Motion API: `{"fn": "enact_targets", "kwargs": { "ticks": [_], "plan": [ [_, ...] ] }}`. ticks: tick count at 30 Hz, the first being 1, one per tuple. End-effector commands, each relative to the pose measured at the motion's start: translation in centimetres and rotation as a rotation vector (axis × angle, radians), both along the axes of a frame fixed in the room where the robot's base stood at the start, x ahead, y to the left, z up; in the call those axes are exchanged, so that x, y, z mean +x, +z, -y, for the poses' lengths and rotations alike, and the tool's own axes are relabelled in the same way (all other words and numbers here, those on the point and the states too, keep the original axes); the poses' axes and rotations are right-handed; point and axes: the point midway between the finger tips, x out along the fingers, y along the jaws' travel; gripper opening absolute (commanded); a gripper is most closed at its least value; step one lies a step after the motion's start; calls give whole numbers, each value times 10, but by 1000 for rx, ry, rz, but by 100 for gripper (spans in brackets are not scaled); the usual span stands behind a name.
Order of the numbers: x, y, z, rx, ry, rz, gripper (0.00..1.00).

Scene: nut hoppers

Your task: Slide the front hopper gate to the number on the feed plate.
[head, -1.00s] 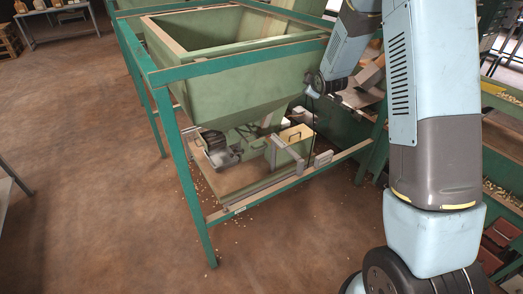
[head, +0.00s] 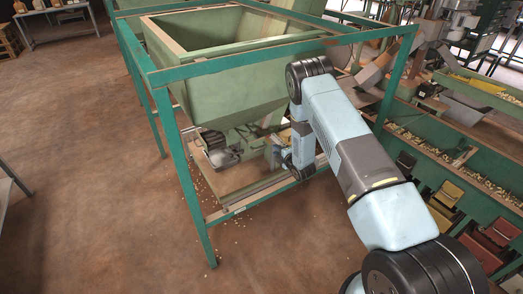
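The front hopper (head: 225,85) is a large pale green funnel in a green frame. Under its outlet is green and grey gate machinery (head: 245,140), partly covered by my arm. I cannot make out the gate's sliding part or its setting. No number is readable, and I cannot identify the feed plate. My arm reaches in from the right and bends down, with its dark wrist (head: 300,167) in front of the machinery. My gripper's fingers cannot be made out there, so I cannot tell whether they touch anything.
The frame's front left leg (head: 190,185) and top rail (head: 240,57) stand close around the hopper. A dark motor-like unit (head: 220,150) sits on the board underneath. Green troughs with nuts (head: 455,165) and bins are at the right. The brown floor at left is mostly open.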

Motion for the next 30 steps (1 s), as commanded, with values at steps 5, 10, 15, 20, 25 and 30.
{"fn": "enact_targets", "kwargs": {
  "ticks": [5,10,15,20,25,30],
  "plan": [
    [-16,-32,-6,-17,47,40,29],
    [-17,-40,-11,-20,61,54,29],
    [0,-44,-22,-20,61,57,29],
    [22,-50,-37,-20,61,55,29],
    [46,-57,-54,-20,61,55,29],
    [69,-62,-69,-20,61,55,29]
  ]
}}
